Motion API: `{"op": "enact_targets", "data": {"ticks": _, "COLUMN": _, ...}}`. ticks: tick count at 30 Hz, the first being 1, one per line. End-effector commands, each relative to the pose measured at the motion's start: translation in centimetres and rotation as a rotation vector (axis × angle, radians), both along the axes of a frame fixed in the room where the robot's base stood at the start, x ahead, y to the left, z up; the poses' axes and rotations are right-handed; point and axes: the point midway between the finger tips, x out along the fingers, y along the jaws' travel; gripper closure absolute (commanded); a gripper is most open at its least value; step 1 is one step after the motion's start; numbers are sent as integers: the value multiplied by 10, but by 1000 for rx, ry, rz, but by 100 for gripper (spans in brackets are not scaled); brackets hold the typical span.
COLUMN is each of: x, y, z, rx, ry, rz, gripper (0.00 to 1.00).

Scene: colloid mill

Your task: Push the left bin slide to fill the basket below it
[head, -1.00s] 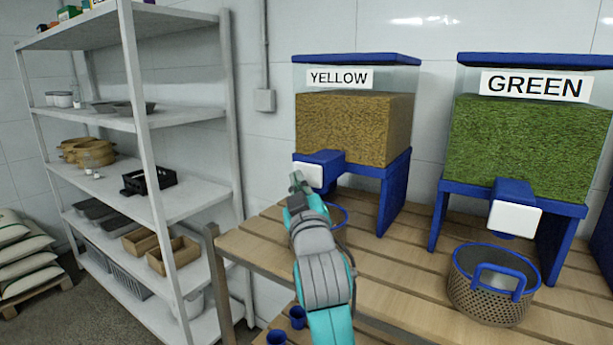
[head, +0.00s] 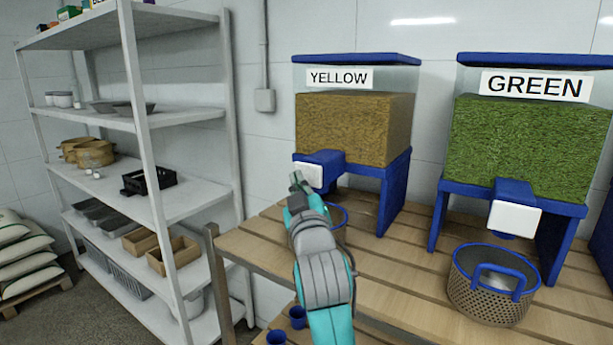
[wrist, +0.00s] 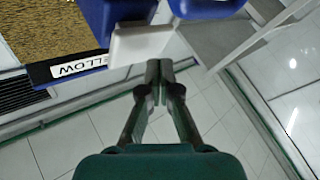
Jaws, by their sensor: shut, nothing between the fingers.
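The left bin (head: 355,125), labelled YELLOW, holds tan grain and stands on a blue frame on the wooden table. Its slide has a white front plate (head: 308,173) under a blue housing (head: 325,157). In the wrist view the white plate (wrist: 142,44) is just beyond and left of my fingertips. My gripper (head: 298,183) is shut and empty, right at the plate's lower edge; I cannot tell whether it touches. It also shows in the wrist view (wrist: 159,75). The basket below the left bin is mostly hidden by my arm; part of its blue rim (head: 345,211) shows.
The right bin (head: 530,140), labelled GREEN, has a white slide plate (head: 514,219) and a perforated metal basket (head: 487,300) below it. A shelf rack (head: 150,125) stands to the left. Blue cups (head: 297,317) sit low in front. Sacks (head: 22,245) lie at far left.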

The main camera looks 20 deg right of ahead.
Motion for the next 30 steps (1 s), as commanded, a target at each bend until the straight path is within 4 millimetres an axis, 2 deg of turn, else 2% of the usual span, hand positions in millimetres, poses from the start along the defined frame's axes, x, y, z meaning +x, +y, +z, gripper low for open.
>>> {"op": "enact_targets", "data": {"ticks": 30, "x": 5, "y": -7, "z": 0, "rx": 0, "ry": 0, "rz": 0, "gripper": 100}}
